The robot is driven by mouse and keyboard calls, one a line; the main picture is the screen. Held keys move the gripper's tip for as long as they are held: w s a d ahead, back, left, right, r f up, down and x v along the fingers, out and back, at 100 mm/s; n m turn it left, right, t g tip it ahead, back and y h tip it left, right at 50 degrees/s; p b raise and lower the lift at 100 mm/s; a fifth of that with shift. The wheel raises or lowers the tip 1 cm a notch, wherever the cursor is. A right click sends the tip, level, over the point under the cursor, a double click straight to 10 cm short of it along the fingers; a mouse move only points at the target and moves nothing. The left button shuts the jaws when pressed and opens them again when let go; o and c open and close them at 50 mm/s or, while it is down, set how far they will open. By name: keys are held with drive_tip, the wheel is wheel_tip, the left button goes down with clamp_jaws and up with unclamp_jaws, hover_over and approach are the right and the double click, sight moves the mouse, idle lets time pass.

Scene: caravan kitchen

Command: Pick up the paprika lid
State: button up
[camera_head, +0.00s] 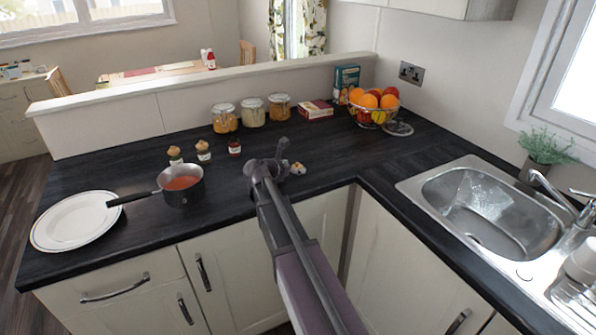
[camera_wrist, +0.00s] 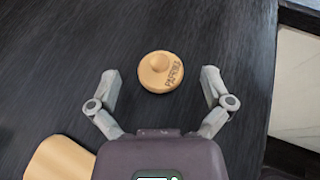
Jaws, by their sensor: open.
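The paprika lid (camera_wrist: 160,72) is a round, light wooden lid with a knob and dark lettering, lying on the dark worktop. In the wrist view it sits between the spread fingertips of my gripper (camera_wrist: 161,74), with a gap on each side. My gripper is open and empty. In the head view my gripper (camera_head: 268,163) is over the worktop near its front edge, and a small pale object beside it (camera_head: 298,168) looks like the lid. A small jar with dark red contents (camera_head: 234,147) stands further back, left of my gripper.
A beige object (camera_wrist: 60,162) is partly seen at the lower left in the wrist view. A pot of red sauce (camera_head: 182,184), a white plate (camera_head: 74,220) and two wooden-lidded jars (camera_head: 175,156) (camera_head: 203,151) stand left. A fruit bowl (camera_head: 373,108) is behind; a sink (camera_head: 480,210) is right.

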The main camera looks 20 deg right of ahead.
drive_tip(key=shift+w+d+f, duration=0.25)
drive_tip(key=shift+d, duration=0.3)
drive_tip(key=c, duration=0.9)
